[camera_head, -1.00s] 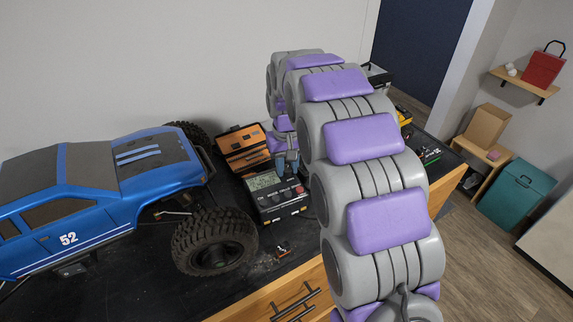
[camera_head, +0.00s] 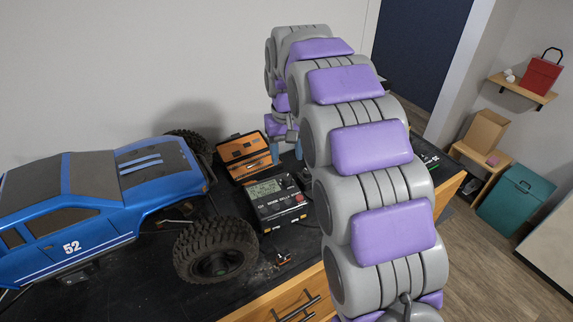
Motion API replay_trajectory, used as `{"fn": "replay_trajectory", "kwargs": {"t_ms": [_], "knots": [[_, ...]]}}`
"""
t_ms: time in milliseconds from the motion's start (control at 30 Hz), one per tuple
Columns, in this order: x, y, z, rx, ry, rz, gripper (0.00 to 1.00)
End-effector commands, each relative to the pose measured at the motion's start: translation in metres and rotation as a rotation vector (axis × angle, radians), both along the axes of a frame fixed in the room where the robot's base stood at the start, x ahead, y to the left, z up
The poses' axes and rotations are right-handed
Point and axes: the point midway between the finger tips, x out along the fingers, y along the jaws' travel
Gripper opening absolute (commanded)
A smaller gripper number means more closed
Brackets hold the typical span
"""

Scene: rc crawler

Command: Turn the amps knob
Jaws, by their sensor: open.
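My arm also covers what lies directly right of the box.
A blue crawler truck (camera_head: 95,208) with big black tyres fills the left of the bench. An orange and black case (camera_head: 244,155) stands behind the box. Small parts (camera_head: 283,259) lie near the front edge, above a wooden drawer (camera_head: 290,300).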

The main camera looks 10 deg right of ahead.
Motion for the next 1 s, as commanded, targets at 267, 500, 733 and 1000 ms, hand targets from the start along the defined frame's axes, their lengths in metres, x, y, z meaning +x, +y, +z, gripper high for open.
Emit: {"fn": "replay_trajectory", "kwargs": {"t_ms": [267,500,733,1000], "knots": [[0.001,0.000,0.057,0.000,0.000,0.000,0.55],[0.001,0.001,0.086,0.000,0.003,0.000,0.55],[0.000,0.001,0.097,-0.001,0.004,0.000,0.55],[0.000,0.001,0.097,-0.001,0.004,0.000,0.55]]}}
